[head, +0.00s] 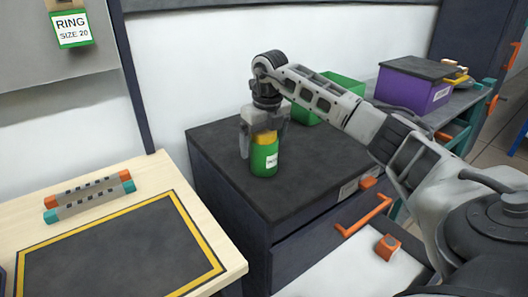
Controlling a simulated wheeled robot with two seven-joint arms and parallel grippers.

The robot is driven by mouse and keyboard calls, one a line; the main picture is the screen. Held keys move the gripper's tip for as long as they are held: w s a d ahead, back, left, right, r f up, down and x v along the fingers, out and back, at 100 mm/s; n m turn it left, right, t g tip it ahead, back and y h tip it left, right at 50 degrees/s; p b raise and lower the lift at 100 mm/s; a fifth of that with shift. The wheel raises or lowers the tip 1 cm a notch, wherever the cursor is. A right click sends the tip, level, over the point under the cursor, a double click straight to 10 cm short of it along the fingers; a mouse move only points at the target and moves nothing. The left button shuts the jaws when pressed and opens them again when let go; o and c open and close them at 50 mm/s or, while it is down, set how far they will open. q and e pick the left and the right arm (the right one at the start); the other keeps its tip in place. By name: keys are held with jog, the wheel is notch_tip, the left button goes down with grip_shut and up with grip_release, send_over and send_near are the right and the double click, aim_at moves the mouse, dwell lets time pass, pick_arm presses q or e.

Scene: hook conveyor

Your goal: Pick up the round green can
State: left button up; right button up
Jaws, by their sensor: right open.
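The round green can (264,159) stands upright on the dark top of a cabinet (217,143). It has a yellow upper part and a small white label. My right gripper (262,143) comes down over the can from above, its arm reaching in from the right. The gripper is open, with its fingers on either side of the can's upper part. I cannot tell whether a finger touches the can. The left gripper does not show.
A green bin (343,82) stands behind my right arm. A purple box (412,90) with a dark lid is farther right. A pale table (228,262) with a dark yellow-edged mat (115,255) is at the left. An orange handle (366,216) juts from the cabinet front.

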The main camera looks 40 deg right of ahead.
jog(key=c, duration=1.3)
jog(key=shift+c, duration=0.4)
jog(key=shift+r, duration=0.15)
